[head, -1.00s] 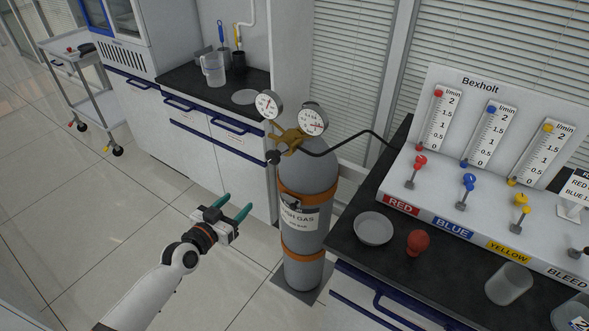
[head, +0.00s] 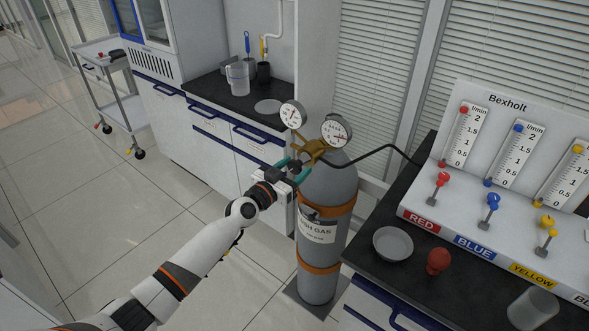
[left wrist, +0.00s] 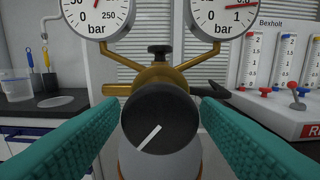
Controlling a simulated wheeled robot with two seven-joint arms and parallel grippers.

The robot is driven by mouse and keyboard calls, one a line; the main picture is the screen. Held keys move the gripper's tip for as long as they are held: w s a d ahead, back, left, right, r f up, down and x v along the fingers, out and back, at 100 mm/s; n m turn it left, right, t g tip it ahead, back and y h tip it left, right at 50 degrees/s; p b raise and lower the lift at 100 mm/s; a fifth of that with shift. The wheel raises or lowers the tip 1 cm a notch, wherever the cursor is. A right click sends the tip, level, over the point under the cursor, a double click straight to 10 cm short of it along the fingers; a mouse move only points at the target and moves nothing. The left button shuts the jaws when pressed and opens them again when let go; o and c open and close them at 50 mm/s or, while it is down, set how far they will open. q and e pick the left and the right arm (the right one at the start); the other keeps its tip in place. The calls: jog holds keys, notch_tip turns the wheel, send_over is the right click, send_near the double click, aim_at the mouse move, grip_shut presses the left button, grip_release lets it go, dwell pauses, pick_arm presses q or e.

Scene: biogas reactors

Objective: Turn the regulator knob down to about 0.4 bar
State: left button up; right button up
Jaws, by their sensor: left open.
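The black regulator knob (left wrist: 160,118) faces the left wrist camera, with a white mark pointing to its lower left. It sits on the brass regulator (head: 314,149) atop the grey gas cylinder (head: 327,196). My left gripper (head: 295,170) is open, its teal fingers on either side of the knob; I cannot tell whether they touch it. The left gauge (left wrist: 97,12), marked to 250 bar, is partly cut off. Both gauges also show in the head view. My right gripper is not in view.
The black hose (head: 385,150) runs right to the Bexholt flowmeter panel (head: 470,205) on the dark bench. A dish (head: 393,244) and a red bulb (head: 438,261) lie at the bench front. A counter with a jug (head: 238,78) stands behind left.

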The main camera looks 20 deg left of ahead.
pick_arm(q)
jog(key=shift+w+d, duration=0.1)
jog(key=shift+w, duration=0.15)
jog(key=c, duration=0.9)
